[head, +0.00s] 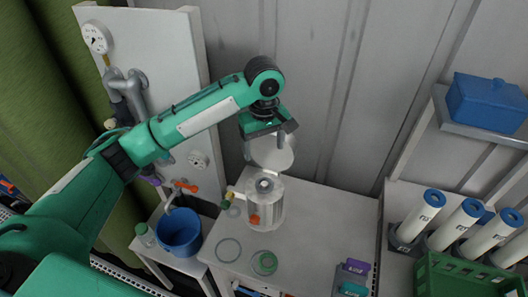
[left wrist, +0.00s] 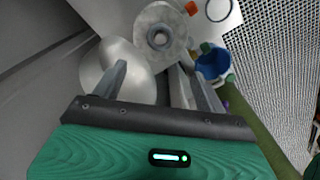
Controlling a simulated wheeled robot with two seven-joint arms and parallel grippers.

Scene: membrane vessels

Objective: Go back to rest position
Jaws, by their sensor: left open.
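My left gripper (head: 268,140) is open and hangs from the green arm that comes in from the left. It is above and behind a pale, clear-walled vessel (head: 272,214) on the white table. A round whitish lid (head: 272,155) shows just below the gripper, tilted up behind the vessel. In the left wrist view the gripper's two fingers (left wrist: 160,82) stand apart. I cannot tell whether a finger touches the lid. My right gripper is not in view.
A blue bucket (head: 180,234) stands left of the vessel on a lower white stand. A white panel (head: 160,60) with gauges and pipes rises behind my arm. White tubes with blue caps (head: 455,224), a green crate (head: 455,277) and a shelved blue box (head: 487,104) are at right.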

